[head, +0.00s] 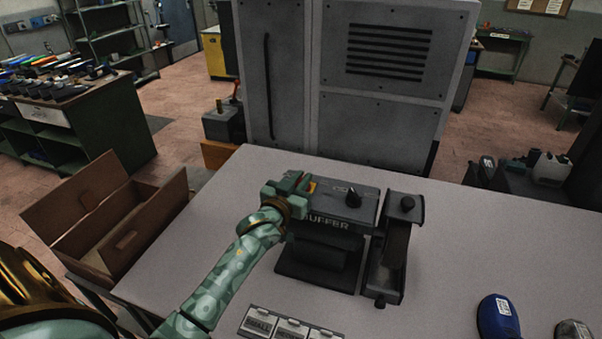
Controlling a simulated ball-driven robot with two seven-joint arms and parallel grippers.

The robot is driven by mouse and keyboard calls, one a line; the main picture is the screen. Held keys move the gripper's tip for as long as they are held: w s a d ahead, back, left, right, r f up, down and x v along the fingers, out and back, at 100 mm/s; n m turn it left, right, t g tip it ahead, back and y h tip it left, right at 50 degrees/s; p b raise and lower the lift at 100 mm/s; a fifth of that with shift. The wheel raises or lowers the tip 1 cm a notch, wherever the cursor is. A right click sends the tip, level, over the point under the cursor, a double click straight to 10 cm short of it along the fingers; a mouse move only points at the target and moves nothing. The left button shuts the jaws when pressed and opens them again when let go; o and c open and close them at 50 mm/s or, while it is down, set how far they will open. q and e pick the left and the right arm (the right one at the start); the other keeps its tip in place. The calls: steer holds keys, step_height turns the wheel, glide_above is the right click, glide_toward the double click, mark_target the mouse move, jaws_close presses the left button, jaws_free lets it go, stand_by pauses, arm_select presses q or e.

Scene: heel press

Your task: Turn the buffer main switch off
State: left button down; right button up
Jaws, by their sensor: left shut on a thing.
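The buffer (340,222) is a dark grey machine on the grey table, with its name partly covered by my gripper. A black knob (353,198) stands on its top at the right. A small orange patch (311,187) shows at the top left, right beside my fingers; I take it as part of the main switch. My left gripper (293,184) is over the buffer's top left corner, shut on what seems to be the main switch. The fingers hide most of the switch, so its position cannot be read. My right gripper is not in view.
A dark unit with a round knob (397,245) stands against the buffer's right side. An open cardboard box (115,222) is at the left. Labelled tiles (288,326) and a blue rounded object (498,318) lie near the front. A grey cabinet (375,120) rises behind. The table's right is mostly clear.

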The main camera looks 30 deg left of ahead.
arm_select(q)
steer(key=shift+n+y, duration=0.7)
steer(key=shift+y, duration=0.4)
steer(key=shift+r+g+y, duration=0.15)
steer(key=shift+g+y, duration=0.15)
steer(key=c, duration=1.5)
jaws_free()
steer(key=shift+o, duration=0.2)
